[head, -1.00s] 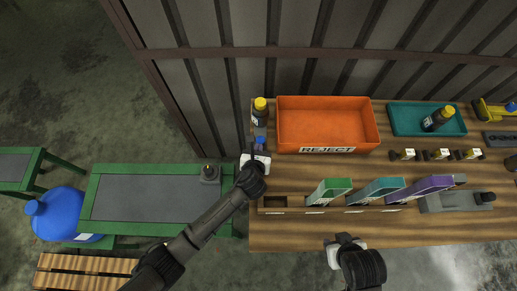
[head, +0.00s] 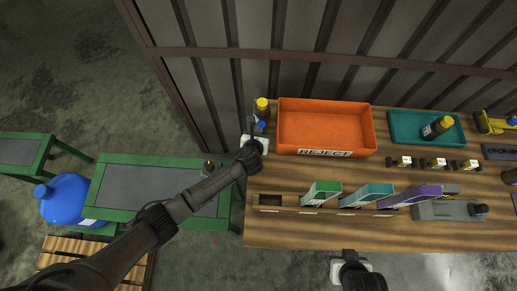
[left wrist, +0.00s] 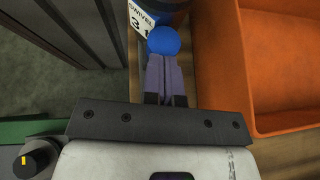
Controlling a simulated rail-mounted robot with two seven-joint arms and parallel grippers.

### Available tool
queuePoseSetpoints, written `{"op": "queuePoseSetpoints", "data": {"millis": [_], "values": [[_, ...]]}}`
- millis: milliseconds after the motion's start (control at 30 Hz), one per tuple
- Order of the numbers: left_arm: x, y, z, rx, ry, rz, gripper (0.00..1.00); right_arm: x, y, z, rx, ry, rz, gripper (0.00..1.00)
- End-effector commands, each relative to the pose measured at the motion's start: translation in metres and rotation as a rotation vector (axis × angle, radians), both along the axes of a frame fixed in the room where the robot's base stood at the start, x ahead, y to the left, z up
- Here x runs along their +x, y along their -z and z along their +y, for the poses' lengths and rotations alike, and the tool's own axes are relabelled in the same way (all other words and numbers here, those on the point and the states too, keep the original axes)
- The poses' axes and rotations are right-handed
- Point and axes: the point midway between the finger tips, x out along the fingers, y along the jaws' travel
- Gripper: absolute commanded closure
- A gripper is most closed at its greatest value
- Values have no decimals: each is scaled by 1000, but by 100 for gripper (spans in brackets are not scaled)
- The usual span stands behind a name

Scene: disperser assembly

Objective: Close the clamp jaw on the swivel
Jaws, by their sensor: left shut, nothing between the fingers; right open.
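The swivel (head: 262,103) is a dark bottle-shaped part with a yellow top at the back left corner of the bench. Its white label reading SWIVEL (left wrist: 143,20) shows at the top of the left wrist view. A round blue knob (left wrist: 163,41) is in front of it, seemingly the clamp jaw's handle; the jaw itself is hidden. My left gripper (left wrist: 166,62) is shut and empty, fingertips at the knob's near side; I cannot tell if they touch. In the head view my left gripper (head: 255,133) covers the clamp area. My right gripper (head: 337,268) is at the bottom edge, fingers hardly visible.
The orange REJECT bin (head: 325,128) stands close to the right of the swivel. A teal tray (head: 405,122) with a bottle is further right. Green, teal and purple holders (head: 365,195) line the bench front. A ribbed wall rises behind. A green-framed table (head: 125,190) is left.

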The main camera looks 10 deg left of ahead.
Motion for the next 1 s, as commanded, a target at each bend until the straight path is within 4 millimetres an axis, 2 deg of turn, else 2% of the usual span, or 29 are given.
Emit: {"op": "queuePoseSetpoints", "data": {"millis": [167, 333, 700, 1000], "values": [[-12, -3, -2, 2, 3, 2, 100, 0, -12, 0, -1, -1, 1, 57], [-43, -6, -8, 0, 9, 4, 100, 0, -35, 0, 0, 0, 0, 57], [-101, -36, -9, -2, 9, 0, 100, 1, -39, 2, 8, 6, -1, 57], [-123, -49, -9, -1, 8, -1, 100, 1, -41, 3, 9, 5, -1, 57]]}}
